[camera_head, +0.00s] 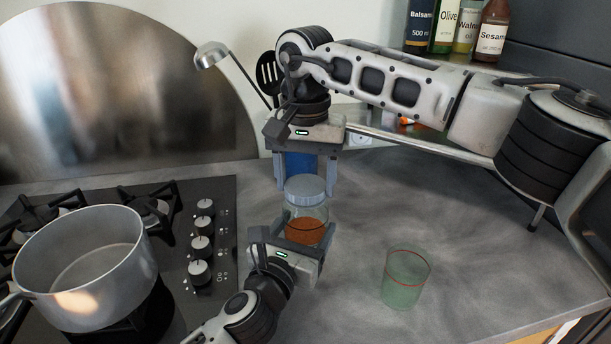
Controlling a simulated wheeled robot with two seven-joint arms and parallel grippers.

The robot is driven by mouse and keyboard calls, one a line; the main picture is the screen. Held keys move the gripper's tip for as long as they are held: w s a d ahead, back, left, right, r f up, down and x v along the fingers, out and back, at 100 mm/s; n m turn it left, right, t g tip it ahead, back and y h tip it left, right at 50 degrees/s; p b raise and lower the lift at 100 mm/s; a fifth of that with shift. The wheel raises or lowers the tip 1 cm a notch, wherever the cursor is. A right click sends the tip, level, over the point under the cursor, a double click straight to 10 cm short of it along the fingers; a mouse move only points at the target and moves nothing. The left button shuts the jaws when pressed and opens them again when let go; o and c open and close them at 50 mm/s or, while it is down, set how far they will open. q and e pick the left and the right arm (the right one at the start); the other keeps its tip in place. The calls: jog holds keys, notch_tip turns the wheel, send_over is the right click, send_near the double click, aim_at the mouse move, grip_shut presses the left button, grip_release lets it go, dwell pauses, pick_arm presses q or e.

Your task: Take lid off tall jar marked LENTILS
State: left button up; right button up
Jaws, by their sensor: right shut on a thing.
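A glass jar (308,230) with orange-red contents stands on the counter in the head view. Its label is not visible, so I cannot read LENTILS on it. A blue-grey round lid (305,188) is at the jar's top; I cannot tell whether any gap lies between them. My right gripper (306,190) points down from above, shut on the lid with one finger on each side. My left gripper (305,230) comes in low from the front, its fingers closed around the jar's sides. It hides the jar's lower front.
A pot (85,262) stands on the gas hob (222,215) at left. A green glass (405,280) stands on the counter to the right of the jar. A blue container (300,163) shows behind my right gripper. Several bottles (443,27) stand at the back right.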

aim_at(306, 184)
jog(key=shift+r, duration=0.1)
dwell(0.3)
jog(key=shift+r, duration=1)
jog(key=shift+r, duration=2)
pick_arm(q)
jog(key=o, duration=2)
jog(key=shift+c, duration=0.2)
